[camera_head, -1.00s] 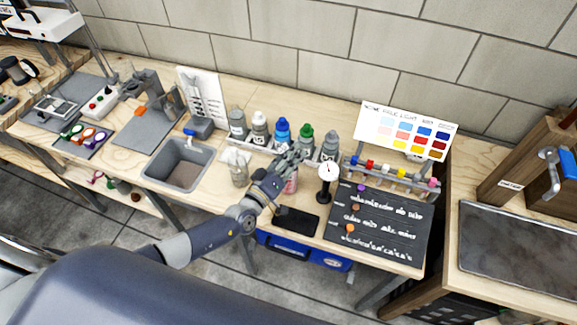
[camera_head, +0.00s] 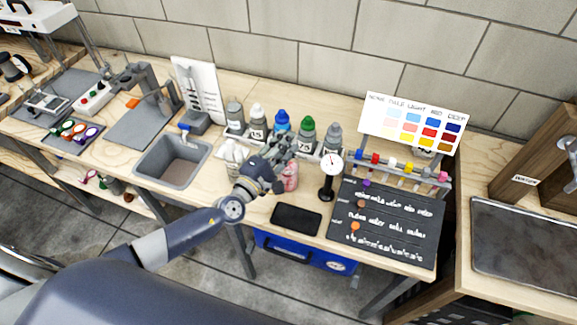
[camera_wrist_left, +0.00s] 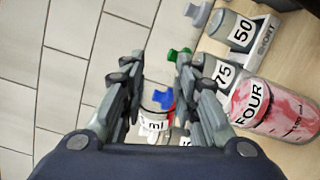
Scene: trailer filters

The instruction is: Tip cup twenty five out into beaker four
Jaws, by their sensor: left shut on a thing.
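My left gripper (camera_head: 283,146) is over the bench, just above and to the left of the pink beaker (camera_head: 289,178). In the left wrist view its fingers (camera_wrist_left: 155,105) are shut on a small white cup (camera_wrist_left: 153,125) marked "ml", with red at its rim. The rest of the cup's number is hidden, and the head view does not show the cup clearly. The beaker, lettered FOUR (camera_wrist_left: 285,112), stands right of the fingers in the wrist view, apart from the cup. It holds pink contents. My right gripper is not in view.
Capped bottles stand in a row behind the gripper, including a green-capped one (camera_head: 307,132). A dial on a black stand (camera_head: 328,178), a dark pad (camera_head: 297,219) and a lettered black board (camera_head: 388,226) lie rightward. A grey basin (camera_head: 176,163) is left.

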